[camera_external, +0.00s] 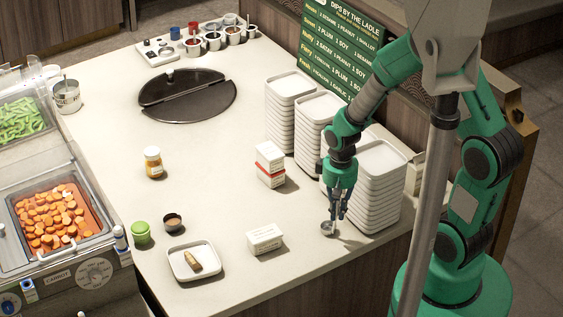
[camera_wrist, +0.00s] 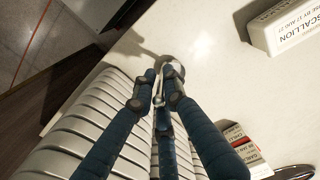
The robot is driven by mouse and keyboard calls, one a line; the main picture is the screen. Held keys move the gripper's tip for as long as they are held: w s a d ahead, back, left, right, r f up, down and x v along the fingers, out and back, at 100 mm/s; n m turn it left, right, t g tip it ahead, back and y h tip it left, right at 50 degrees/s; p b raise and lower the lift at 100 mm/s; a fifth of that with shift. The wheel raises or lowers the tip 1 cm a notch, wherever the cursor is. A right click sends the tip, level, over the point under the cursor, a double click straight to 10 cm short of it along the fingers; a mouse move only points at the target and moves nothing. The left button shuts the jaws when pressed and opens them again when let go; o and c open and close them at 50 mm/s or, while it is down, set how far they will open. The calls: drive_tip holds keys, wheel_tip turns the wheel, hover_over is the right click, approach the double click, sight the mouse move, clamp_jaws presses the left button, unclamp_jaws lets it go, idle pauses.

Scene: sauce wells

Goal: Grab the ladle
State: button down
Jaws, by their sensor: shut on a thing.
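The ladle (camera_external: 327,228) is a small metal ladle with its round bowl low at the counter, in front of the plate stacks near the right edge. My gripper (camera_external: 338,213) points down right above and beside the bowl, and is shut on the ladle. In the wrist view the fingers of my gripper (camera_wrist: 160,98) close together around its thin stem, and the ladle bowl (camera_wrist: 174,68) shows just beyond the fingertips. The fingers hide much of the handle. I cannot tell whether the bowl touches the counter.
Tall stacks of white square plates (camera_external: 362,200) stand close behind and right of my gripper. A white scallion box (camera_external: 264,239) lies to the left. A white plate (camera_external: 178,265) holds a brown piece. Sauce wells (camera_external: 214,41) are at the back.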

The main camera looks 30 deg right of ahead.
drive_tip(key=shift+r, duration=0.15)
drive_tip(key=shift+r, duration=0.55)
drive_tip(key=shift+s+r+p, duration=0.25)
drive_tip(key=shift+r, duration=0.35)
drive_tip(key=shift+s+r+p, duration=0.25)
drive_tip(key=shift+r, duration=0.35)
drive_tip(key=s+d+r+p, duration=0.1)
drive_tip(key=s, duration=1.4)
drive_tip(key=shift+d+p, duration=0.3)
drive_tip(key=shift+d, duration=0.05)
drive_tip(key=shift+r, duration=0.1)
